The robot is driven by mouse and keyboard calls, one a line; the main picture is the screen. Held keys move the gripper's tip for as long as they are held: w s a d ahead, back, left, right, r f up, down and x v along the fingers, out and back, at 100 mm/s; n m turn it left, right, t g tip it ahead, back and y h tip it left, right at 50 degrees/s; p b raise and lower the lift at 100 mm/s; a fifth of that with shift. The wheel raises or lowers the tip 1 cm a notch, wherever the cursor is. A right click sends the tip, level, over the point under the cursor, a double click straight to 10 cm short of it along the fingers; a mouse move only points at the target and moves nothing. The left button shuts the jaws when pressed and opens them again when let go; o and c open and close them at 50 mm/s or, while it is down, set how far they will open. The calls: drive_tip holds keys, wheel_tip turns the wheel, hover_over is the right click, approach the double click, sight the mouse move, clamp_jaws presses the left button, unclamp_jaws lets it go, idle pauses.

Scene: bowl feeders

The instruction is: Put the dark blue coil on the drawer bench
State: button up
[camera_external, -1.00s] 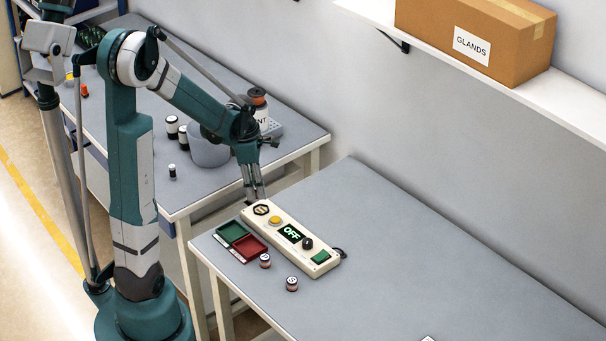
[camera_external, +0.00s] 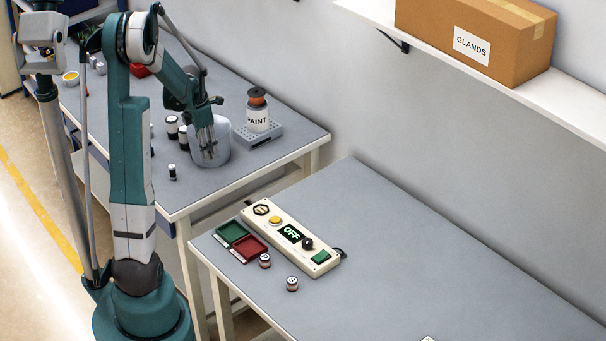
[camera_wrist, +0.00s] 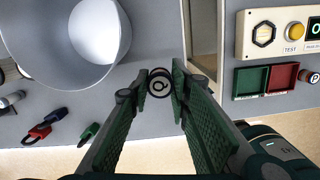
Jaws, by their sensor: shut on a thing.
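My gripper (camera_external: 209,152) is over the far bench, in front of a grey bowl-shaped container. In the wrist view my gripper (camera_wrist: 160,82) is shut on a small round coil (camera_wrist: 159,86) with a dark rim and a pale, marked end face. Its side is mostly hidden, so I cannot tell whether it is dark blue. The far bench (camera_external: 287,146) has a grey top and pale legs. The near bench (camera_external: 420,260) carries two small coils, one (camera_external: 265,261) beside the red tray and one (camera_external: 292,284) farther right.
The grey bowl (camera_wrist: 92,42) is close left of my gripper. The near bench's right side is mostly clear.

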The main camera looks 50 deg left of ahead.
drive_tip(key=s+a+n, duration=0.2)
drive_tip(key=s+a, duration=0.1)
drive_tip(key=a, duration=0.5)
drive_tip(key=s+a+n+p, duration=0.1)
drive_tip(key=s+a+n, duration=0.1)
drive_tip(key=a, duration=0.6)
drive_tip(key=shift+s, duration=0.9)
drive_tip(key=shift+d+f, duration=0.1)
drive_tip(key=shift+f, duration=0.05)
drive_tip(key=shift+f, duration=3)
drive_tip(key=shift+f, duration=0.1)
drive_tip(key=shift+f+b, duration=0.3)
drive_tip(key=shift+f, duration=1.5)
drive_tip(key=shift+f, duration=0.15)
drive_tip(key=o, duration=0.6)
